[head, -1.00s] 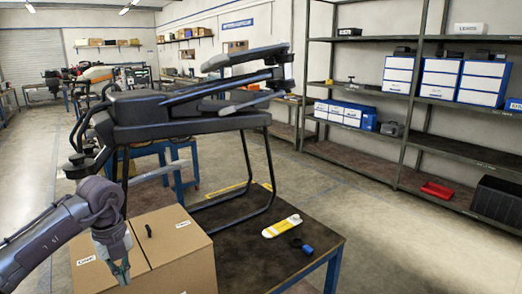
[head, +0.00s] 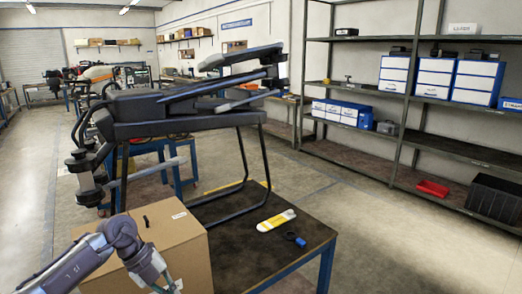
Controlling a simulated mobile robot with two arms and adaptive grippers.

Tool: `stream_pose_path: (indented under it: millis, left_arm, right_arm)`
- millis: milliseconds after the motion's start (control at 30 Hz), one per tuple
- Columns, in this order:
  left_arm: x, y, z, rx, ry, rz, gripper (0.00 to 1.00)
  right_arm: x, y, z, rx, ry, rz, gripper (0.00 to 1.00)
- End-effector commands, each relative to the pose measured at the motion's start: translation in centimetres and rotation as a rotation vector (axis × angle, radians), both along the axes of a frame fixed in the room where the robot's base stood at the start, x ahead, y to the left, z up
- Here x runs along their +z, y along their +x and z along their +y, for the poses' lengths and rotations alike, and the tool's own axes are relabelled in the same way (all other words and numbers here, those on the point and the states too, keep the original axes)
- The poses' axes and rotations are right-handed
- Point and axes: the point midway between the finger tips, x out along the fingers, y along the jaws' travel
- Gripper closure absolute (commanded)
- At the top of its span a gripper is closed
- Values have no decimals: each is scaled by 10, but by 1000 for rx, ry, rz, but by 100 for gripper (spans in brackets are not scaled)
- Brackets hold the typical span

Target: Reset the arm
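My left arm comes in low at the left, in front of the cardboard box. Its gripper (head: 168,284) is at the bottom edge in front of the box, and the fingertips are small and partly cut off. I cannot tell whether it is open or shut. A dark spray drone (head: 150,108) with arms folded along its body stands on tubular legs on the dark table (head: 235,255). A motor and a rod (head: 85,180) hang at its left end, apart from my gripper. My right gripper is not in view.
The cardboard box (head: 190,255) stands at the table's left, beside the drone's legs. A yellow-and-white item (head: 276,220) and a small blue-and-black item (head: 295,239) lie on the table. Metal shelving (head: 405,120) lines the right wall. The floor between is clear.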

Motion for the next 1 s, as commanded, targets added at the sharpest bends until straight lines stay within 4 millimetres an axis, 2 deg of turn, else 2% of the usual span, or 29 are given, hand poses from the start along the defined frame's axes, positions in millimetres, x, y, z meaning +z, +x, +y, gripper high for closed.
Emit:
stream_pose_path:
  millis: [33,167,200,267,367,400,467,500,567,600,667,700,767,800,867,900,967,1000]
  left_arm:
    - [-15,-1,-19,8,-99,11,100]
    - [-47,5,-69,106,-429,5,100]
    - [-59,9,-82,177,-544,0,100]
    - [-84,17,-93,336,-710,-11,100]
    - [-150,26,-82,713,-886,-27,100]
    - [-177,25,-70,854,-905,-31,100]
    - [-218,16,-53,1034,-899,-29,100]
    - [-244,6,-42,1141,-881,-21,100]
    - [-283,-14,-26,1289,-840,-4,100]
    - [-308,-29,-16,1379,-803,8,100]
    - [-343,-57,-4,1503,-740,34,100]
    - [-366,-76,4,1577,-695,54,100]
    - [-397,-109,14,1683,-618,86,100]
    - [-416,-132,20,1746,-565,110,100]
    - [-443,-169,27,1836,-482,148,100]
    - [-460,-195,30,1889,-422,177,100]
    - [-481,-235,35,1964,-333,222,100]
    - [-495,-263,36,2009,-271,255,100]
  right_arm:
    - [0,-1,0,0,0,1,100]
    - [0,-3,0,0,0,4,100]
    - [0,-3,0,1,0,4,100]
    - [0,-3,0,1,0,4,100]
    - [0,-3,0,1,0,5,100]
    - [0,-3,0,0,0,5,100]
    - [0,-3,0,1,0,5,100]
    - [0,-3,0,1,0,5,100]
    - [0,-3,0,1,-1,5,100]
    - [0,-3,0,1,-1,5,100]
    - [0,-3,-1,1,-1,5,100]
    - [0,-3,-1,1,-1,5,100]
    - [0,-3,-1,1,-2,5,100]
    - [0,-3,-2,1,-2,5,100]
    - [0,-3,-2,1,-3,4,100]
    - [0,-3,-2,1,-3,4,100]
    - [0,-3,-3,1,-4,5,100]
    - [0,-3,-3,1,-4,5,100]
